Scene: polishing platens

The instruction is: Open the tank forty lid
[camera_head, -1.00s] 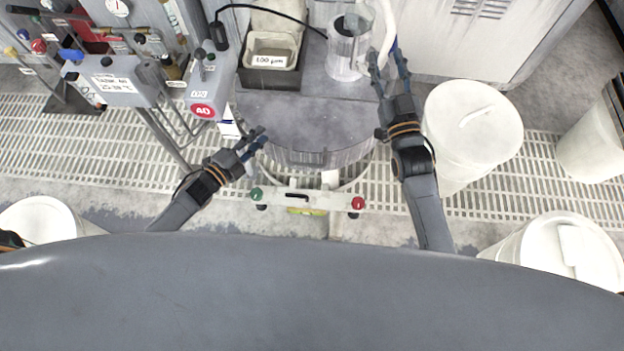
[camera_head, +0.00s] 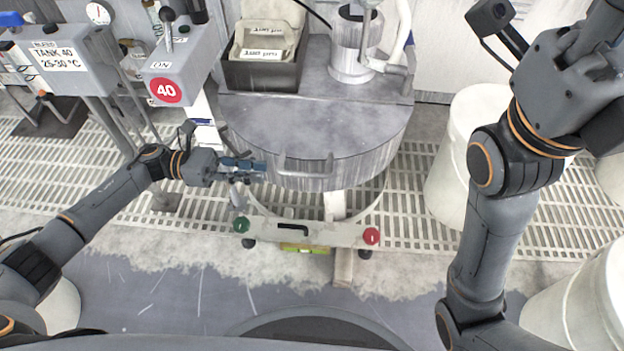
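The round grey tank lid (camera_head: 310,125) with a flat top covers the tank at the centre and looks closed. A bar handle (camera_head: 306,172) sticks out from its front edge.
A grey "TANK 40" box (camera_head: 75,62) is at the far left. White bins (camera_head: 460,150) stand at the right. A bar with green and red knobs (camera_head: 305,233) lies below the tank.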

